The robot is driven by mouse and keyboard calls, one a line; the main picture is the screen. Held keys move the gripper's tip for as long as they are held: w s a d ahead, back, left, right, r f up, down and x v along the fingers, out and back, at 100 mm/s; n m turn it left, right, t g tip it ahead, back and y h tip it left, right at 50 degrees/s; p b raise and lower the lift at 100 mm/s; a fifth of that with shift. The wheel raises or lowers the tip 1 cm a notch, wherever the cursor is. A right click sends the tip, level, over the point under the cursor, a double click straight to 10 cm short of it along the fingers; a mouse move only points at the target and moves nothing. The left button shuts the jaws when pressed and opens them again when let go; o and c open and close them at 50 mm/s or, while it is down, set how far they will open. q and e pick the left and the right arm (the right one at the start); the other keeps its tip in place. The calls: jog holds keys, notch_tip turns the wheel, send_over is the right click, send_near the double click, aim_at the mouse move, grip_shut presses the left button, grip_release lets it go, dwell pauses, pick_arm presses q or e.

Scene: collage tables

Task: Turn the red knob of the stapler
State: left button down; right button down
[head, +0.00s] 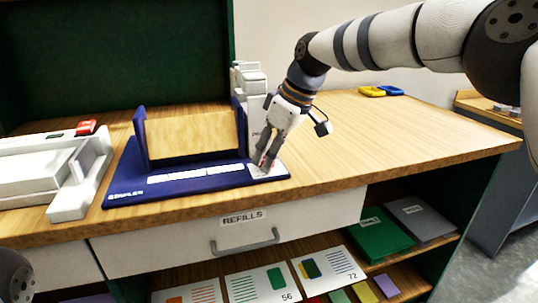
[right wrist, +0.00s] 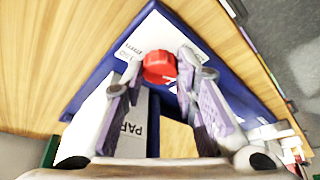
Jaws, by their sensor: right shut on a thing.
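The stapler has a dark blue base (head: 195,184) with blue upright sides around a wooden panel (head: 195,135), and a tall white body (head: 250,80) at its right end. The red knob (right wrist: 159,67) sits between my right fingertips in the right wrist view, above a white plate. My right gripper (head: 263,162) points down at the right front corner of the base, shut on the knob. In the head view its fingers hide most of the knob. My left gripper is out of view.
A white machine (head: 35,178) with a red part (head: 86,127) stands left of the stapler. Yellow (head: 372,91) and blue (head: 391,90) items lie far right on the table. The tabletop right of the stapler is clear. A drawer labelled REFILLS (head: 300,222) is below.

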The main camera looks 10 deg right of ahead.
jog(key=shift+f+n, duration=0.15)
jog(key=shift+n, duration=0.25)
jog(key=c, duration=1.3)
grip_release()
jog(key=v, duration=1.2)
jog(key=shift+w, duration=0.2)
